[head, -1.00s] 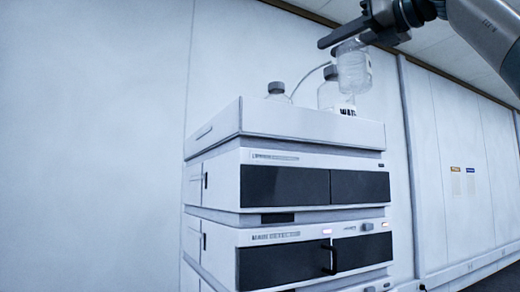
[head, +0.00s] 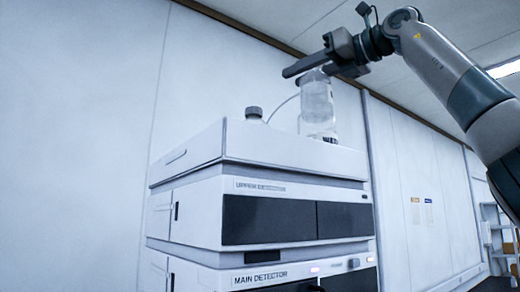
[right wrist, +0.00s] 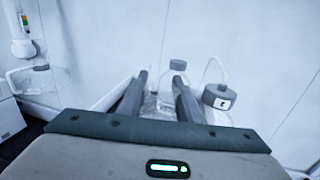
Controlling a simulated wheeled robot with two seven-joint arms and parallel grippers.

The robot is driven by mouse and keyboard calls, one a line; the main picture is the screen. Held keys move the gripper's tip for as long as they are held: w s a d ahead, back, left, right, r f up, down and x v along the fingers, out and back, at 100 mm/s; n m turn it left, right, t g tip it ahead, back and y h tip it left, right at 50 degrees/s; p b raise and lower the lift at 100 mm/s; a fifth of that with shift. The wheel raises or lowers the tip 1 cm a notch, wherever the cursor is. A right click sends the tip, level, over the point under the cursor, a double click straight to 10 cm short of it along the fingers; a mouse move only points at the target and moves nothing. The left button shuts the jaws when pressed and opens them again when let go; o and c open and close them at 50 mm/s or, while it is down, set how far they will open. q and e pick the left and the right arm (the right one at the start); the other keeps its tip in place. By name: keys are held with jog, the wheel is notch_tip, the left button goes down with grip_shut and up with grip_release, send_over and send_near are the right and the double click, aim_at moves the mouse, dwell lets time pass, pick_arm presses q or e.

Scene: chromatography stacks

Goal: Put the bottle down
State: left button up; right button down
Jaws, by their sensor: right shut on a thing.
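My right gripper (head: 308,66) is shut on a clear bottle (head: 317,98), which hangs upright below it over the right part of the white tray (head: 230,143) on top of the instrument stack. In the right wrist view, the clear bottle (right wrist: 158,104) shows between the two dark fingers (right wrist: 160,95). In the head view its base overlaps another bottle (head: 320,131) behind, so I cannot tell whether the two touch. My left gripper is out of view.
A bottle with a grey cap (head: 253,114) stands in the tray's left part. In the right wrist view, a grey-capped bottle (right wrist: 178,74) and one with a tube (right wrist: 219,112) are close by the fingers. The tray has a raised rim. A shelf (head: 500,240) stands far right.

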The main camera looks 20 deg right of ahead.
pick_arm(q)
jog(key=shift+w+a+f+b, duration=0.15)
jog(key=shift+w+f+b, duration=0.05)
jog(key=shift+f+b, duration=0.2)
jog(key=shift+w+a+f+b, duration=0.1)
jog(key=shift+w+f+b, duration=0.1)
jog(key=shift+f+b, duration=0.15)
pick_arm(e)
jog(key=w+a+f, duration=0.4)
jog(key=a+f, duration=0.3)
jog(key=a, duration=0.3)
jog(key=shift+w, duration=0.25)
jog(key=shift+f, duration=0.1)
jog(key=shift+a+f, duration=0.1)
jog(key=shift+a, duration=0.05)
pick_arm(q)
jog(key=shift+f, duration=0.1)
pick_arm(e)
notch_tip(320, 180, down, 3)
jog(key=shift+f, duration=0.15)
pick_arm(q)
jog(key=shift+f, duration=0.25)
pick_arm(e)
jog(key=shift+f, duration=0.2)
